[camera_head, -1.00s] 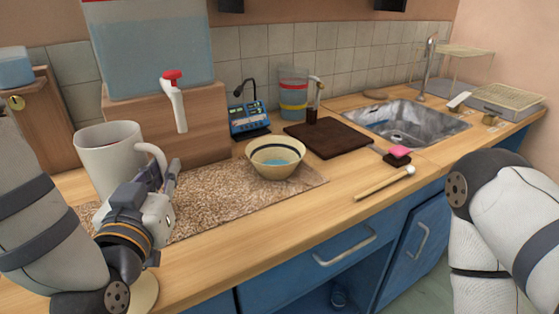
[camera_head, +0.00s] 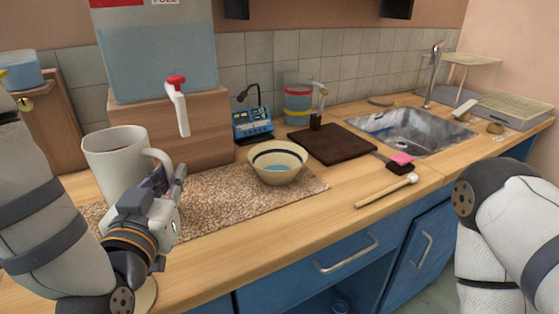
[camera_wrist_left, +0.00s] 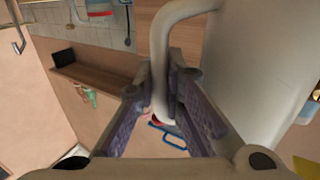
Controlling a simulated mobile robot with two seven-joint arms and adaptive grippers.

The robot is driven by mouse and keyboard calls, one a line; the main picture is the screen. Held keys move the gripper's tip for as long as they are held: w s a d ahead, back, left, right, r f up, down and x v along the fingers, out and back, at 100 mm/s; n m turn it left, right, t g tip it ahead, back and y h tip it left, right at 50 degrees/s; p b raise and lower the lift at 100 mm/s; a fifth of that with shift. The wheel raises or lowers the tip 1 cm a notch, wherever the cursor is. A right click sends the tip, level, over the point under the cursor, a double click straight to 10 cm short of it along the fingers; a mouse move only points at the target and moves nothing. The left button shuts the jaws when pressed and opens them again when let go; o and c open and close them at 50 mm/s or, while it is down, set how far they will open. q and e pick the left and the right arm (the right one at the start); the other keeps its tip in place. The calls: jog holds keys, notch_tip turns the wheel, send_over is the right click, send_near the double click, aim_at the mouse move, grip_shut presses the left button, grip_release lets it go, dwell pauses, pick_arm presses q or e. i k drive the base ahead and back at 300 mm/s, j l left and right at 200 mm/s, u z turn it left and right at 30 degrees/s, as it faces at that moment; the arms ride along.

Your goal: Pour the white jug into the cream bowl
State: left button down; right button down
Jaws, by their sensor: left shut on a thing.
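The white jug (camera_head: 114,163) is upright at the left of the counter in the head view, its handle facing right. My left gripper (camera_head: 168,184) is at the handle, and in the left wrist view the fingers (camera_wrist_left: 165,110) are shut on the jug's handle (camera_wrist_left: 160,60). The jug's body (camera_wrist_left: 255,60) fills the right of that view. The jug's base is hidden behind my left arm. The cream bowl (camera_head: 277,174), with a dark band and something bluish inside, stands on the speckled mat to the right of the jug, apart from it. My right gripper is out of view.
The speckled mat (camera_head: 225,200) lies under the bowl. A wooden block (camera_head: 205,130) with a large water tank (camera_head: 160,55) and red-handled tap stands behind. A blue device (camera_head: 252,123), dark board (camera_head: 330,145), mallet (camera_head: 388,190) and sink (camera_head: 412,130) lie further right.

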aim_at(277, 163)
jog(key=l+u, duration=0.1)
jog(key=l, duration=0.3)
jog(key=k+l+u, duration=0.1)
jog(key=l, duration=0.25)
jog(key=k+l, duration=0.15)
jog(key=l, duration=0.2)
jog(key=k+l+u, duration=0.15)
jog(key=l, duration=0.25)
